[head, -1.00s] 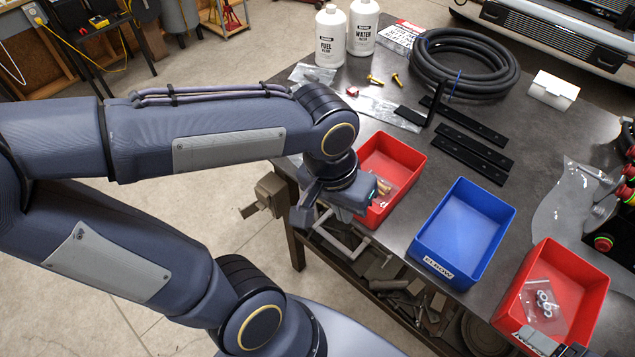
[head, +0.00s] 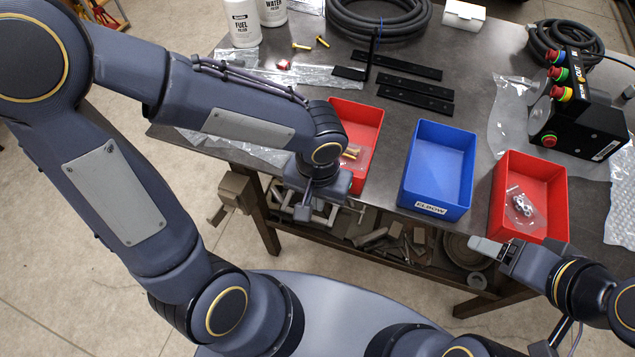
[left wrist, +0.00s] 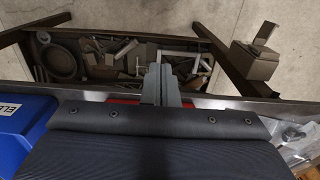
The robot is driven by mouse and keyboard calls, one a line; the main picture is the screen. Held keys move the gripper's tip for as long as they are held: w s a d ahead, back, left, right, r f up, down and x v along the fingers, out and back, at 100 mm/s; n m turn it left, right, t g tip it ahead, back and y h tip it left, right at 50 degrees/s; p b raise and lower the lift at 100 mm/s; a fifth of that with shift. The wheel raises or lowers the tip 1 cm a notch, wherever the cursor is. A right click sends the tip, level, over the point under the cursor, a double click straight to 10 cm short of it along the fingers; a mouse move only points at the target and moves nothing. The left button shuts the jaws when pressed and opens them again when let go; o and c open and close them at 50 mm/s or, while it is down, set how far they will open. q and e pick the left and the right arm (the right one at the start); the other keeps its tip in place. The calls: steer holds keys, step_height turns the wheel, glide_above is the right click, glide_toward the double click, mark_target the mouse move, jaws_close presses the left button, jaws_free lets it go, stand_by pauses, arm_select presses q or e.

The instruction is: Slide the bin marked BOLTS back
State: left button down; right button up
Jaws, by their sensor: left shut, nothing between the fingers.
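No label reading BOLTS is legible. A red bin (head: 358,117) holding brass-coloured pieces in a clear bag stands at the bench's front edge; its front face is hidden behind my left gripper. My left gripper (head: 303,212) is shut and empty, pointing down just in front of this bin; its fingers also show in the left wrist view (left wrist: 160,86). Whether it touches the bin I cannot tell. A second red bin (head: 535,168), holding bagged metal rings, stands at the right. My right gripper (head: 484,246) is at that bin's front; its jaw opening is unclear.
A blue bin (head: 440,155) marked ELBOW stands between the red bins. Black flat bars (head: 415,102) lie behind it on the bench (head: 475,95). A black button box (head: 580,125) is at the right. The bench shelf (left wrist: 105,88) below holds metal scrap.

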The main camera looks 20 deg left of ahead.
arm_select(q)
steer(key=w, duration=0.1)
steer(key=w+p, duration=0.1)
steer(key=w, duration=0.2)
steer(key=shift+d+f, duration=0.1)
steer(key=shift+f, duration=0.2)
steer(key=shift+w, duration=0.45)
steer(key=w+b, duration=0.1)
steer(key=w, duration=0.7)
steer(key=shift+w+d, duration=0.15)
steer(key=shift+w, duration=0.2)
